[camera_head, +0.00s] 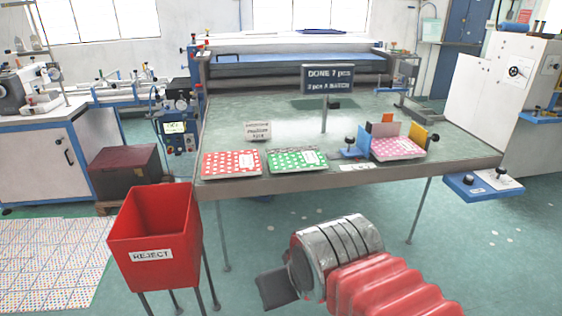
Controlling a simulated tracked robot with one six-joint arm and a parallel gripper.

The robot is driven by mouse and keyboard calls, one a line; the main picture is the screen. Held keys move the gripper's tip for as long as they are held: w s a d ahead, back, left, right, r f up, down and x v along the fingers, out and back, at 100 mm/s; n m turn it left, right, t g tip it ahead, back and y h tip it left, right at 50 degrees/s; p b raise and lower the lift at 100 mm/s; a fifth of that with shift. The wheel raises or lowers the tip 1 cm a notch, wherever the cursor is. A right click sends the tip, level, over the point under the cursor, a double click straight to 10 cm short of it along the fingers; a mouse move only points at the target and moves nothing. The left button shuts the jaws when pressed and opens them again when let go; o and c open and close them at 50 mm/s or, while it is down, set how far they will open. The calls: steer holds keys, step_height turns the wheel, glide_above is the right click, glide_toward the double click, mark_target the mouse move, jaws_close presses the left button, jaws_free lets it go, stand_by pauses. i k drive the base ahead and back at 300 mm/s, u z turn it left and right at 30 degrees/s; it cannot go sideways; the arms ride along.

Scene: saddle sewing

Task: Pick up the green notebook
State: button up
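The green notebook (297,160) has a polka-dot cover and a white label. It lies flat near the front edge of the grey-green table (350,175), between a red dotted notebook and a pink dotted one. My gripper (275,288) is low in the picture, in front of the table and well apart from the notebook. Only a dark plate-like part of it shows beside my grey and red arm, so its opening is not clear.
A red notebook (231,164) lies left of the green one. A pink notebook (397,148) sits right, among coloured upright plates. A sign (327,79) on a post stands behind. A red REJECT bin (154,232) stands front left. Floor under the table is mostly clear.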

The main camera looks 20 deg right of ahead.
mark_target(301, 159)
steer(key=z, duration=0.05)
steer(key=i, duration=1)
steer(key=u, duration=0.1)
